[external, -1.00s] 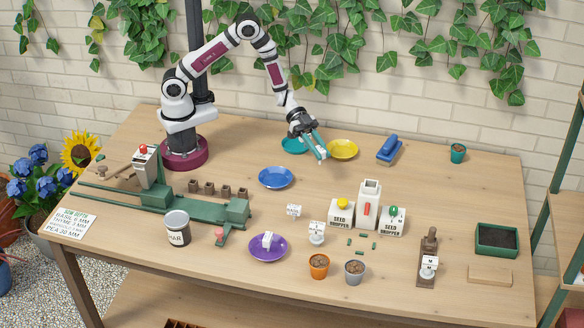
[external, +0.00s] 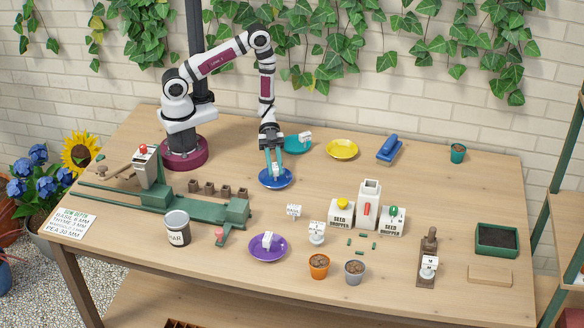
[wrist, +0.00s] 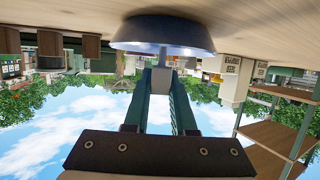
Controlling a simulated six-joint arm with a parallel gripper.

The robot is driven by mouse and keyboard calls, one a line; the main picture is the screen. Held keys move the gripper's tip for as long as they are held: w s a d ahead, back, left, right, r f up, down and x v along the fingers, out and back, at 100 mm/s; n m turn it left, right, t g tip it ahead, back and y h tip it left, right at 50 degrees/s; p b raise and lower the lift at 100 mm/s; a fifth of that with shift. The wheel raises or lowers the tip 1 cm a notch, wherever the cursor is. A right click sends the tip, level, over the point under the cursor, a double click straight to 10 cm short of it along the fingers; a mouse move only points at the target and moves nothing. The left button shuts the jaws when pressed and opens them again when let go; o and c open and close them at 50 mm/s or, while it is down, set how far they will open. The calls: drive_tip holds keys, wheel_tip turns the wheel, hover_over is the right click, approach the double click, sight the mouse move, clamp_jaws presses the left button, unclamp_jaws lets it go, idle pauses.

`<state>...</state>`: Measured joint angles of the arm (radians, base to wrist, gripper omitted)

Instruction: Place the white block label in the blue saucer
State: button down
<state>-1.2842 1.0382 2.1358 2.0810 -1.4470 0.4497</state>
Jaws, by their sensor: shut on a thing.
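The blue saucer (external: 264,181) lies on the table near the middle; it also shows at the top of the wrist view (wrist: 165,33). My gripper (external: 276,170) points down over it, with its green fingers shut on a small white block label (external: 276,172). The label is at the saucer, between the fingertips; whether it touches the saucer's floor I cannot tell. In the wrist view the fingertips (wrist: 161,66) reach the saucer's rim, and the label is mostly hidden.
A teal saucer (external: 291,147) with another white block stands behind, and a yellow saucer (external: 342,149) to its right. A purple saucer (external: 266,254) holding a white block is in front. The green rail device (external: 190,208) is front-left.

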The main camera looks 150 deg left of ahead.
drive_tip(key=shift+f, duration=0.1)
drive_tip(key=c, duration=0.7)
unclamp_jaws()
drive_tip(key=shift+c, duration=0.2)
